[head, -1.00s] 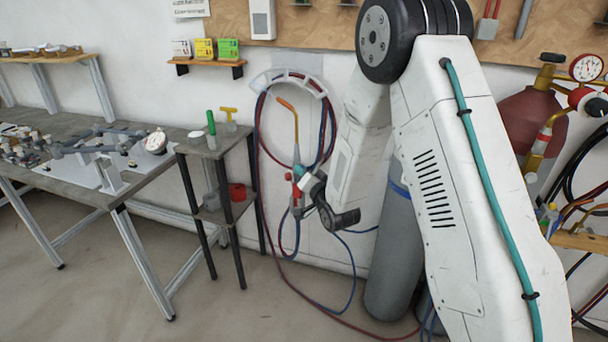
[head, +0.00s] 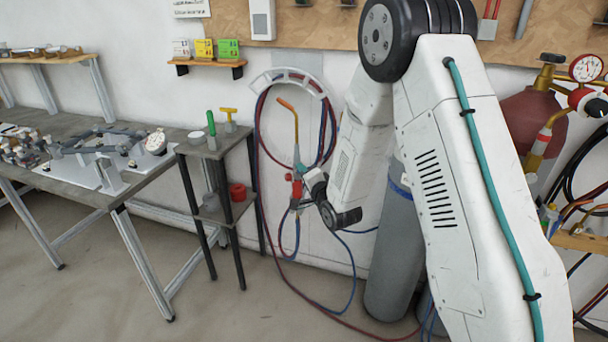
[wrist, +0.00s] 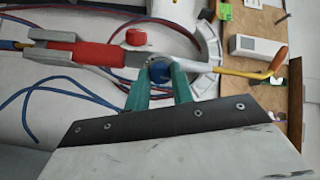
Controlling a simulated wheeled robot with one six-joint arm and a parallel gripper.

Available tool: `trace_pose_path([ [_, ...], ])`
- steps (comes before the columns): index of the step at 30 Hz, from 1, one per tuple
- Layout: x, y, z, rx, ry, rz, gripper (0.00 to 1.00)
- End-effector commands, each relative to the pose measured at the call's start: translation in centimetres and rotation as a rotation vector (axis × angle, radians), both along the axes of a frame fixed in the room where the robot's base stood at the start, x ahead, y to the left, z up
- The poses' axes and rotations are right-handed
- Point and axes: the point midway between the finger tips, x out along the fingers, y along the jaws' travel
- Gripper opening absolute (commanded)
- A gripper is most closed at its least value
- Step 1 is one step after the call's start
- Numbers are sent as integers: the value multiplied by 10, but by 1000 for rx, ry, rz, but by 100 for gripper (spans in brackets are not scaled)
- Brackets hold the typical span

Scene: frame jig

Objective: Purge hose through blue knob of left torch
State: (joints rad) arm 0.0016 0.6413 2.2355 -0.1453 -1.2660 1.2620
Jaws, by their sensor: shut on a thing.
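The left torch (head: 297,188) hangs upright against the wall panel in the head view, with its orange-yellow tip pointing up. In the wrist view the torch lies sideways, with a red handle (wrist: 95,54) and a yellow neck (wrist: 243,73). The blue knob (wrist: 159,71) sits on the torch body between the green fingertips of my gripper (wrist: 160,85), which is shut on it. A red knob (wrist: 136,37) stands on the torch's other side, clear of the fingers. In the head view my wrist hides part of the torch, and the blue knob cannot be made out there.
Red and blue hoses (head: 328,130) coil on a white hanger (head: 290,82) and trail to the floor. A grey cylinder (head: 390,250) stands right of the torch behind my arm. A small stand (head: 206,150) and a workbench (head: 75,180) are to the left.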

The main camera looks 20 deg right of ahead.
Motion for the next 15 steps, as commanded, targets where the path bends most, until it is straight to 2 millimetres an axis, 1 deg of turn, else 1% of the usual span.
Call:
trace_pose_path([
  [8,0,0,0,0,1,1,1],
  [9,0,0,0,0,1,1,29],
  [11,0,0,0,0,1,1,46],
  [15,0,0,0,-1,0,1,46],
])
